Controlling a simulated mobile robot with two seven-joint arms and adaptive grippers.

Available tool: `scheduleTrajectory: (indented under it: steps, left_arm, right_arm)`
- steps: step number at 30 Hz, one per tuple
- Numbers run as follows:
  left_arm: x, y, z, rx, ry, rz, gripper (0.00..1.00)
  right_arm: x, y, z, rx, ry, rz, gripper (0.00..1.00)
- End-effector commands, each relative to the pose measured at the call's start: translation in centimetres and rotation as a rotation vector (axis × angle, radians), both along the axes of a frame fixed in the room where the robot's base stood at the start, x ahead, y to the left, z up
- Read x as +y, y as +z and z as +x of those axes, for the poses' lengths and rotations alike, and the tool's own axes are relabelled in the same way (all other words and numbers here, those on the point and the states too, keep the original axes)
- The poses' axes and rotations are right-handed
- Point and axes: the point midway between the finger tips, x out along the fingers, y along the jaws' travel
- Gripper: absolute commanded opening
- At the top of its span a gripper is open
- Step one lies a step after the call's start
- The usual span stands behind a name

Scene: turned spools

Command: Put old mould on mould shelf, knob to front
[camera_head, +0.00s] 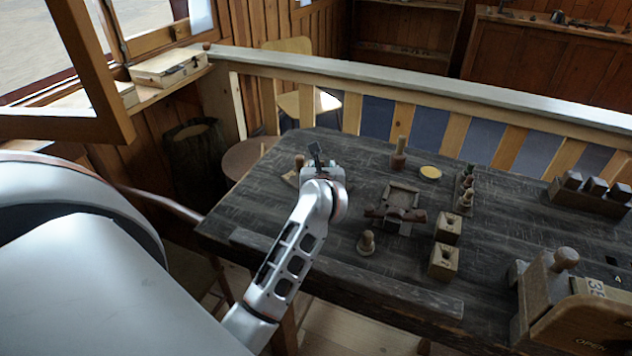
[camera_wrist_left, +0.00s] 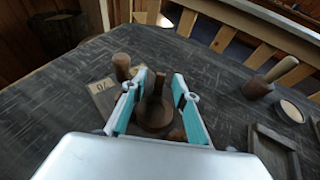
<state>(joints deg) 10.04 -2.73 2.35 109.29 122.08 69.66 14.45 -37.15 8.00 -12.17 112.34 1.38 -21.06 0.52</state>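My left gripper (camera_head: 318,152) is over the left part of the dark table. In the left wrist view its two teal-padded fingers (camera_wrist_left: 158,100) are apart, on either side of a round brown wooden piece with a narrow upright neck (camera_wrist_left: 155,114). Gaps seem to show beside the piece, and its lower part is hidden by the gripper body. I cannot tell whether it is the old mould. Two light wooden blocks with dark openings, a farther one (camera_head: 448,227) and a nearer one (camera_head: 443,262), stand right of centre. No shelf is clearly identifiable as the mould shelf. My right gripper is not in view.
A knobbed peg (camera_wrist_left: 122,67) stands by a marked wooden plate (camera_wrist_left: 104,97) beside the left finger. A shallow tray (camera_head: 402,196), a turned spool (camera_head: 367,243) and a yellow disc (camera_head: 430,172) lie right of my arm. A dark block rack (camera_head: 580,205) and knobbed box (camera_head: 545,292) stand farther right.

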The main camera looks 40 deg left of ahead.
Motion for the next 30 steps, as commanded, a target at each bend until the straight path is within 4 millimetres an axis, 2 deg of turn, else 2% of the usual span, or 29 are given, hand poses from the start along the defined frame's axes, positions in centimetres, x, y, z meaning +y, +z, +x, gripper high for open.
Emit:
scheduleTrajectory:
  steps: [4, 11, 12, 15, 30]
  left_arm:
    - [0.75, -0.49, 0.97, -0.001, 0.001, 0.001, 0.29]
    - [0.84, -0.56, 1.07, 0.0, 0.001, 0.0, 0.29]
    - [0.83, -0.56, 1.06, 0.0, 0.001, 0.0, 0.24]
    - [0.83, -0.56, 1.05, 0.0, 0.001, 0.0, 0.0]
    - [0.83, 0.2, 1.09, -0.004, 0.001, 0.002, 0.0]
  right_arm:
    - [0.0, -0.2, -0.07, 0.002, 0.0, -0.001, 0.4]
    - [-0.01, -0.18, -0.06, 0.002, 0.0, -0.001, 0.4]
    - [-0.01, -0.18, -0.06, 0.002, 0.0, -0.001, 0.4]
    - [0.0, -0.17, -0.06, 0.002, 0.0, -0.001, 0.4]
    - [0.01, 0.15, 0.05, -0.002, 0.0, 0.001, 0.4]
